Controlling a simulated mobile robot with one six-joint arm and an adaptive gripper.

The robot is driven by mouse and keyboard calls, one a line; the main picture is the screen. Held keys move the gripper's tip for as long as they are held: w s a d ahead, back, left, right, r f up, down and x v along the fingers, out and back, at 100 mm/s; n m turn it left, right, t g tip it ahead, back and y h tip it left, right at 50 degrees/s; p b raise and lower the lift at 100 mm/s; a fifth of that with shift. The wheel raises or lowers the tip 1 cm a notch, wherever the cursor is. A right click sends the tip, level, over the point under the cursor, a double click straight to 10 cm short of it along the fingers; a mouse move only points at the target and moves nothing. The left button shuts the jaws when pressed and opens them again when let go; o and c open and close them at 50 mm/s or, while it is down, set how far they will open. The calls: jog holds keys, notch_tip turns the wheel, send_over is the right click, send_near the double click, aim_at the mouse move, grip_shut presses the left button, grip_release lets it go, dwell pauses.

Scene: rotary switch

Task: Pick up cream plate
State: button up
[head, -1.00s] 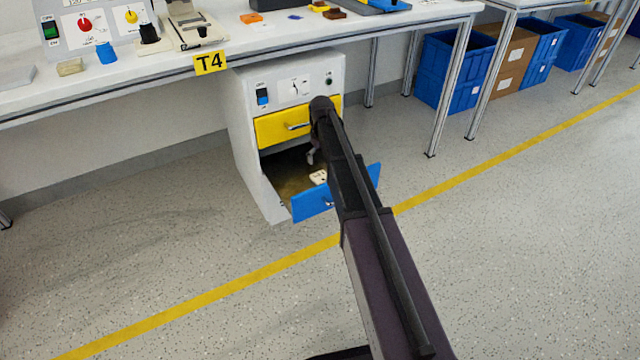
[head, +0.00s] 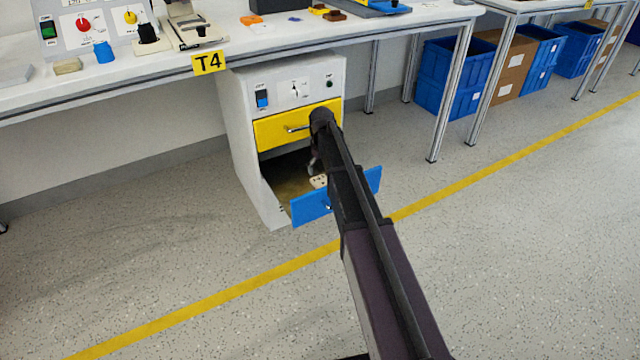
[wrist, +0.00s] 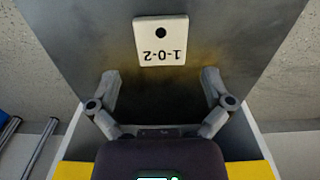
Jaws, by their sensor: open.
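The cream plate (wrist: 161,42) lies flat in the open lower drawer, with a dark round hole and the marking "1-0-2", upside down in the wrist view. In the head view the plate (head: 318,181) shows only in part, beside my arm. My gripper (wrist: 160,80) is open and empty, its two fingers apart, with the plate just beyond the fingertips and between their lines. In the head view my gripper (head: 314,163) is at the drawer opening, mostly hidden by my arm. The drawer has a blue front (head: 312,208).
The yellow upper drawer (head: 290,126) is closed just above the open one. The white cabinet (head: 262,190) stands under the workbench marked T4 (head: 209,63). Blue crates (head: 446,75) stand under the bench at right. The floor in front is clear.

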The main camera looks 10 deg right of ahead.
aim_at(321, 182)
jog(key=shift+s+f+b, duration=0.15)
jog(key=shift+f+b, duration=1.1)
jog(key=shift+f, duration=0.05)
jog(key=shift+s+f+b, duration=0.1)
jog(key=shift+f+b, duration=1.1)
jog(key=shift+f, duration=0.05)
jog(key=c, duration=0.9)
